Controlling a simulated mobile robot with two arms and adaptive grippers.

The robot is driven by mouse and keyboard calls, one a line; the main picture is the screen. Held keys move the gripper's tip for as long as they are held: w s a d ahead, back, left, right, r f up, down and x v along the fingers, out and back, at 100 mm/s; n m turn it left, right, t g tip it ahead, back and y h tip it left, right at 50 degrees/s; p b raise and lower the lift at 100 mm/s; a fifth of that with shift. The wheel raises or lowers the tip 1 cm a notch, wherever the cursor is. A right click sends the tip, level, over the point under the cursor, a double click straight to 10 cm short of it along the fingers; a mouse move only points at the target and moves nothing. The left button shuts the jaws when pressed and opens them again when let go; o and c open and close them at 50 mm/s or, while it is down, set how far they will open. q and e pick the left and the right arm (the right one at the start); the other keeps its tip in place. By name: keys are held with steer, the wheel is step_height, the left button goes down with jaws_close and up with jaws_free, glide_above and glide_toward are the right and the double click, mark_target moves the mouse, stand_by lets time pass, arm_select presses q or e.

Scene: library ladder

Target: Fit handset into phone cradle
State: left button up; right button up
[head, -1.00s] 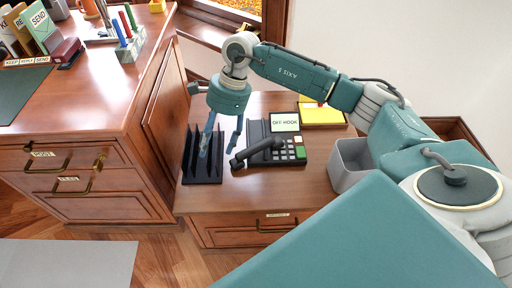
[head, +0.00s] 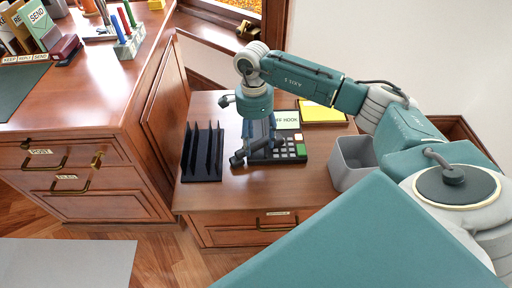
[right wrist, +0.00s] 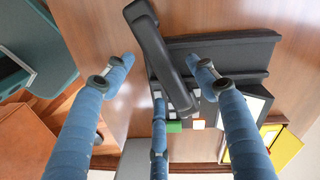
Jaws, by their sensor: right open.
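The black handset (head: 238,158) lies aslant across the phone's left edge and keys in the head view. In the right wrist view the handset (right wrist: 160,50) runs between my spread fingers. The phone (head: 302,152) has a screen reading "OFF HOOK", partly hidden by my gripper. Its long dark raised cradle part (right wrist: 225,50) lies beside the handset, which is out of it. My right gripper (head: 258,142) is open, pointing down above the handset; contact cannot be told. It also shows in the right wrist view (right wrist: 160,72). My left gripper is not in view.
A black slotted rack (head: 203,165) stands left of the phone on the wooden cabinet (head: 225,190). A grey bin (head: 350,178) is at the right, and a yellow pad (head: 322,112) lies behind the phone. A taller desk (head: 95,95) is at the left.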

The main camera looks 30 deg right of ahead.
steer(key=shift+f, duration=0.75)
jaws_close()
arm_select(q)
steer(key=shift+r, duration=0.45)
